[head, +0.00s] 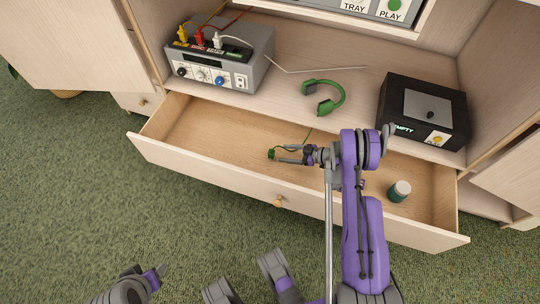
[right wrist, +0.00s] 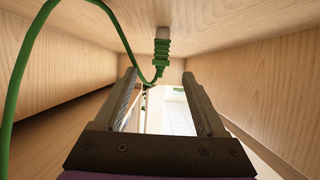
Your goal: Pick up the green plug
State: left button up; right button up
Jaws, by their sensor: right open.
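The green plug (head: 271,154) lies in the open drawer (head: 200,135), on its floor left of the middle. Its thin green cord runs up to the green headset (head: 325,98) on the shelf. My right gripper (head: 281,154) is open, low in the drawer, its fingers pointing left at the plug. In the right wrist view the plug (right wrist: 161,52) shows with a pale end and ribbed green body, just beyond and between the open fingertips (right wrist: 160,75). It is not visibly gripped.
A white-capped green bottle (head: 399,191) stands in the drawer's right part. On the shelf are a grey box with coloured plugs (head: 220,60), a black box (head: 425,110) and a thin bent rod (head: 320,69). The drawer's front wall (head: 330,212) and sides surround my gripper.

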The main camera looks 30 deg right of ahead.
aim_at(270, 152)
jog(key=b+x, duration=0.1)
jog(key=x, duration=0.9)
jog(key=shift+w+a+f+b, duration=0.15)
jog(key=shift+w+a+b, duration=0.1)
jog(key=shift+a+b, duration=0.1)
grip_shut()
